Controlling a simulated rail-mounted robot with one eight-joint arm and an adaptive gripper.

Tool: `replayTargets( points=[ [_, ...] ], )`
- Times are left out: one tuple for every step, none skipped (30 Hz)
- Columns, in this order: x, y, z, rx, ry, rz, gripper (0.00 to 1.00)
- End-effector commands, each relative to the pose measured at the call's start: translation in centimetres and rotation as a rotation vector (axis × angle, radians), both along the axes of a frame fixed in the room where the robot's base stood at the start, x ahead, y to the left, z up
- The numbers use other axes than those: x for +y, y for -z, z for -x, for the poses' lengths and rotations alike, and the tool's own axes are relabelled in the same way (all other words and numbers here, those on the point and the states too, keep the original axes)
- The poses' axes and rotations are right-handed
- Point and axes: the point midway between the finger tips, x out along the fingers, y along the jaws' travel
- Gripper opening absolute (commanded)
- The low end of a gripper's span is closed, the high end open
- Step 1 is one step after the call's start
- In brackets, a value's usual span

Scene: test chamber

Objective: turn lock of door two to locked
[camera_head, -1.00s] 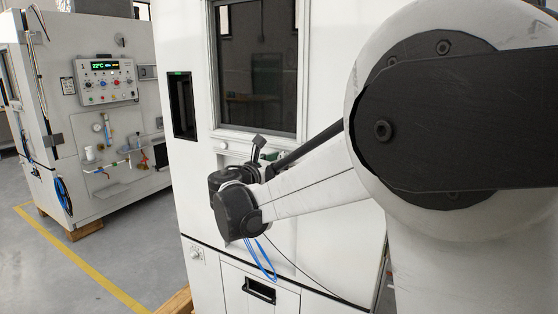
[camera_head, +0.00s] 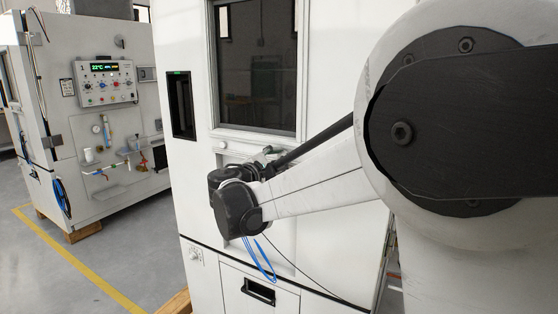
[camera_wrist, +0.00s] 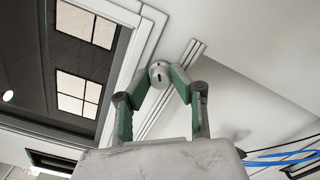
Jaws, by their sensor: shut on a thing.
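The lock (camera_wrist: 159,69) is a small round grey metal knob with a dark slot, on the white door beside the window frame in the wrist view. My gripper (camera_wrist: 161,80) has its two green-and-grey fingers on either side of the knob, shut on it. The slot looks roughly upright in that picture. The white door (camera_head: 330,190) of the chamber stands in front of me in the head view. There, my wrist covers the lock and most of my gripper. I cannot read any lock marking.
The dark door window (camera_head: 258,65) is above my wrist. A black handle (camera_head: 259,291) is low on the chamber. Blue cables (camera_head: 262,262) hang under my wrist. Another chamber with a control panel (camera_head: 105,82) stands at the left, with open floor between.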

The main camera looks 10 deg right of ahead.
Motion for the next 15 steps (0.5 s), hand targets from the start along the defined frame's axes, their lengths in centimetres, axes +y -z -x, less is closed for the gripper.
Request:
replayTargets(
  points=[
    [0.00, 0.09, 0.03, -0.030, 0.001, -0.033, 0.00],
    [-0.01, 0.10, 0.04, -0.049, 0.001, -0.054, 0.00],
    [-0.01, 0.11, 0.04, -0.076, 0.001, -0.081, 0.00],
    [-0.01, 0.12, 0.04, -0.095, 0.001, -0.102, 0.00],
    [-0.01, 0.12, 0.04, -0.113, 0.001, -0.121, 0.00],
    [-0.02, 0.14, 0.05, -0.139, 0.001, -0.148, 0.00],
    [-0.02, 0.14, 0.05, -0.157, 0.001, -0.168, 0.00],
    [-0.02, 0.15, 0.05, -0.174, 0.001, -0.186, 0.00],
    [-0.03, 0.15, 0.05, -0.198, 0.001, -0.212, 0.00],
    [-0.03, 0.17, 0.05, -0.215, 0.001, -0.229, 0.00],
    [-0.03, 0.17, 0.05, -0.231, 0.001, -0.247, 0.00],
    [-0.03, 0.18, 0.06, -0.253, 0.000, -0.269, 0.00],
    [-0.03, 0.19, 0.06, -0.268, 0.001, -0.285, 0.00],
    [-0.03, 0.19, 0.05, -0.281, 0.001, -0.300, 0.00],
    [-0.03, 0.20, 0.06, -0.299, 0.001, -0.319, 0.00]
  ],
)
